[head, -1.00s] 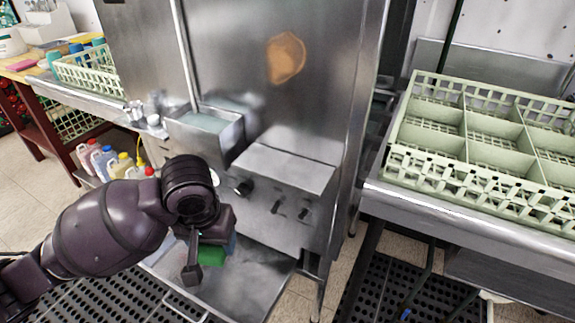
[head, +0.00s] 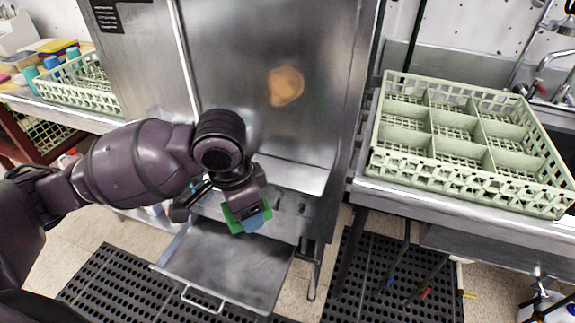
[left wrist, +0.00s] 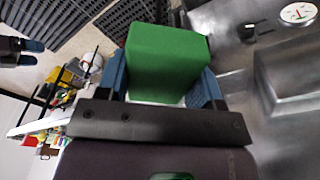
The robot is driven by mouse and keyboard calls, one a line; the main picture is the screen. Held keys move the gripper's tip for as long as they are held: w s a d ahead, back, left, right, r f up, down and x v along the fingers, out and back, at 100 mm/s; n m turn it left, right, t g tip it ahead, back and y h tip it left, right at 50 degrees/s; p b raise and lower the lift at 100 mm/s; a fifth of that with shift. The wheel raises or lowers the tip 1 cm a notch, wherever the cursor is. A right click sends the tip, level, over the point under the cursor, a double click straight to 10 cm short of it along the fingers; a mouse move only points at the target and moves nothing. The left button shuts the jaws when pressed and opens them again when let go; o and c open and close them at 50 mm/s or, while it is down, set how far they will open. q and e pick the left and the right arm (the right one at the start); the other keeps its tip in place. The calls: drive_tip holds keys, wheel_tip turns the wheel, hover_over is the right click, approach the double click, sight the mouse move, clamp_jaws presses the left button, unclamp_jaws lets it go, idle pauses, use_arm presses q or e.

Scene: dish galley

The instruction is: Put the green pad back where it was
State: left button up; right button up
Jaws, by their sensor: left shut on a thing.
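The green pad (head: 232,221) is a thick block held between the blue-tipped fingers of my left gripper (head: 246,216), in front of the lower part of the steel machine. In the left wrist view the green pad (left wrist: 166,58) fills the space between the fingers of my left gripper (left wrist: 165,92). It is above the pulled-out steel tray (head: 225,262) and appears clear of it. A dark gripper with blue tips, apparently my right gripper (left wrist: 30,53), shows at the left edge of the wrist view. Its opening is unclear.
The steel machine front (head: 245,60) carries an orange-brown smear (head: 286,86). A pale green divided rack (head: 470,145) stands on the steel counter at right. Another rack (head: 85,92) stands at left. Black perforated mats (head: 400,285) lie on the floor. The pulled-out tray looks empty.

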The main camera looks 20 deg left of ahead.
use_arm(q)
drive_tip(key=s+r+m+p, duration=0.1)
drive_tip(key=r+m, duration=0.1)
drive_tip(key=m, duration=0.1)
drive_tip(key=shift+s+d+r+p, duration=0.1)
drive_tip(key=shift+s+d+p, duration=0.2)
drive_tip(key=shift+s+p, duration=0.1)
drive_tip(key=shift+s+d+r+m+p, duration=0.1)
drive_tip(key=shift+s+d+m+p, duration=0.1)
drive_tip(key=shift+s+m+p, duration=0.45)
drive_tip(key=shift+w+m+g, duration=0.15)
drive_tip(key=shift+m+g, duration=0.1)
drive_tip(key=shift+g, duration=0.05)
drive_tip(key=shift+w, duration=0.35)
drive_tip(key=b, duration=0.1)
hover_over(285, 175)
drive_tip(key=shift+s, duration=0.3)
drive_tip(key=shift+f, duration=1)
drive_tip(key=shift+a+f+b, duration=0.1)
drive_tip(key=shift+f+b, duration=0.2)
drive_tip(key=shift+f, duration=0.05)
wheel_tip(285, 175, down, 4)
drive_tip(key=shift+w+f, duration=0.2)
drive_tip(key=shift+f, duration=0.15)
drive_tip(key=o, duration=0.6)
use_arm(e)
drive_tip(key=shift+s+d+r, duration=0.15)
drive_tip(key=shift+s+d, duration=0.05)
drive_tip(key=shift+s, duration=0.4)
